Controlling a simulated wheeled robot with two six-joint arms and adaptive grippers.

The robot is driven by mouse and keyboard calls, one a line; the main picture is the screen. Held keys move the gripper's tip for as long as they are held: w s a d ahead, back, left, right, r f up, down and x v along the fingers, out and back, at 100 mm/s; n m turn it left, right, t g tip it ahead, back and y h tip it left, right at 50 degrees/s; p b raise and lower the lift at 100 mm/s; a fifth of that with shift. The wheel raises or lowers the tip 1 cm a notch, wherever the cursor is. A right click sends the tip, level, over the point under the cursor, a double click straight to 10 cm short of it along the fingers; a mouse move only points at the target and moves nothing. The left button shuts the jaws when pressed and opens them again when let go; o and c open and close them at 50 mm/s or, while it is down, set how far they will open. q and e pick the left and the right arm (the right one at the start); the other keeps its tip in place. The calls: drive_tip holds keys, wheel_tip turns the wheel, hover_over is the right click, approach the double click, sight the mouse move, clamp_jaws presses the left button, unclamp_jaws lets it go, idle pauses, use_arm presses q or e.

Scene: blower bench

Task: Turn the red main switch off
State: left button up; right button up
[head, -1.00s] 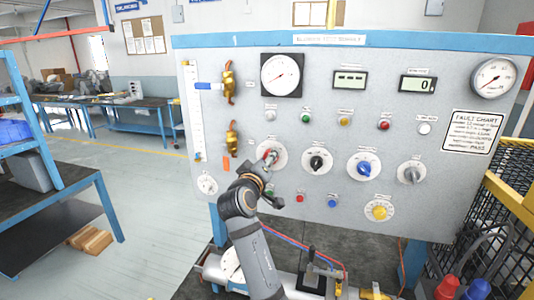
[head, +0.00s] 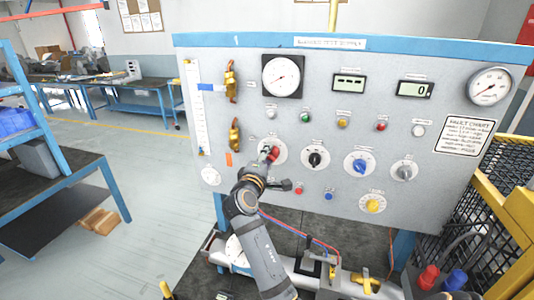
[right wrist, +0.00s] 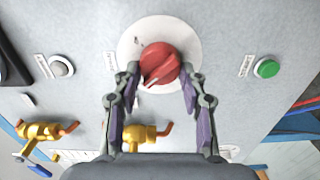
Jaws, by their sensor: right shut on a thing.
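The red main switch (right wrist: 160,66) is a round red knob on a white dial plate (right wrist: 134,44) on the grey panel. In the right wrist view its pale pointer mark points down and to the left. My right gripper (right wrist: 160,76) has one finger on each side of the knob and is shut on it. In the head view the right gripper (head: 267,155) is at the panel's left-middle dial and covers much of it, with red of the switch (head: 273,150) showing. My left gripper is not in view.
Black (head: 315,158), blue (head: 360,164) and grey (head: 404,171) knobs sit to the right, a yellow one (head: 372,204) lower down. A brass valve (head: 235,134) is up and left of the switch. A pipe assembly lies on the bench below.

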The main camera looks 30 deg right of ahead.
drive_tip(key=shift+n, duration=0.3)
drive_tip(key=shift+r, duration=0.1)
drive_tip(key=o, duration=1.2)
drive_tip(key=shift+d, duration=0.15)
drive_tip(key=shift+c, duration=0.2)
